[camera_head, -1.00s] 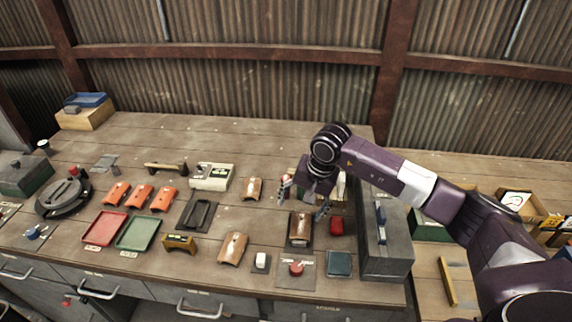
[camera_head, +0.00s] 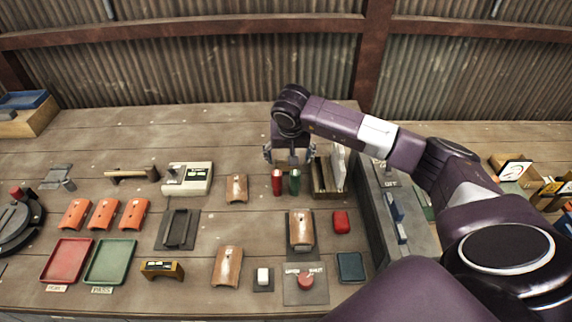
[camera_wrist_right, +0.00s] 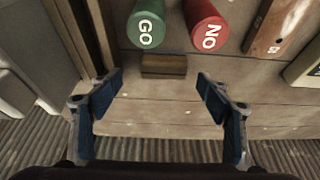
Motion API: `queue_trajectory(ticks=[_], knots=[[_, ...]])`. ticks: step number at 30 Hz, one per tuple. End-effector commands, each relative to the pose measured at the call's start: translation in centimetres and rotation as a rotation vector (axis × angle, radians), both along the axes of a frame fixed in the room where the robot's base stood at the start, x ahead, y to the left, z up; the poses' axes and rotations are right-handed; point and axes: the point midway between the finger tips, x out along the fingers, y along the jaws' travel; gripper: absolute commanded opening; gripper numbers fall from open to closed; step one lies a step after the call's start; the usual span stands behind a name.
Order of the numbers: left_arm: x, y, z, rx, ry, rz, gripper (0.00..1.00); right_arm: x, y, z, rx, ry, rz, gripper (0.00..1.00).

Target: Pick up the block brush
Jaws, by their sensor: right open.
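A small brown wooden block (camera_wrist_right: 163,66), which looks like the block brush, lies on the table in the right wrist view. It is just beyond the end of the green GO cylinder (camera_wrist_right: 147,25). My right gripper (camera_wrist_right: 160,88) is open, with its two blue-padded fingers apart and the block between their lines, not gripped. In the head view my right gripper (camera_head: 290,155) hangs pointing down behind the red and green cylinders and largely hides the block. Bristles cannot be made out. My left gripper is not in view.
The red NO cylinder (camera_wrist_right: 207,27) stands beside the green one, close to the gripper. A wooden holder (camera_head: 325,178) with upright cards stands just right of it. A grey box (camera_head: 400,215) is farther right. The table behind and left of the gripper is clear.

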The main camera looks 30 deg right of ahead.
Motion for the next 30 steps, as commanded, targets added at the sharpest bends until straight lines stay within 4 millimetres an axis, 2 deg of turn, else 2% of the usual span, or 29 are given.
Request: queue_trajectory(ticks=[4,9,19,30], knots=[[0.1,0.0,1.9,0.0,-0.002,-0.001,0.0,0.8,0.1,-1.6,0.003,0.005,-0.001,0.71],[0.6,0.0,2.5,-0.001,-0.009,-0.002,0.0,1.5,-0.3,-3.6,0.002,0.002,-0.001,0.71],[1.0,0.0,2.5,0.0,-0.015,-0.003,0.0,1.7,-0.5,-4.2,0.002,-0.001,0.001,0.7],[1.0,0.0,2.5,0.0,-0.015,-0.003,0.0,1.7,-0.5,-4.2,0.002,-0.001,0.001,0.29]])
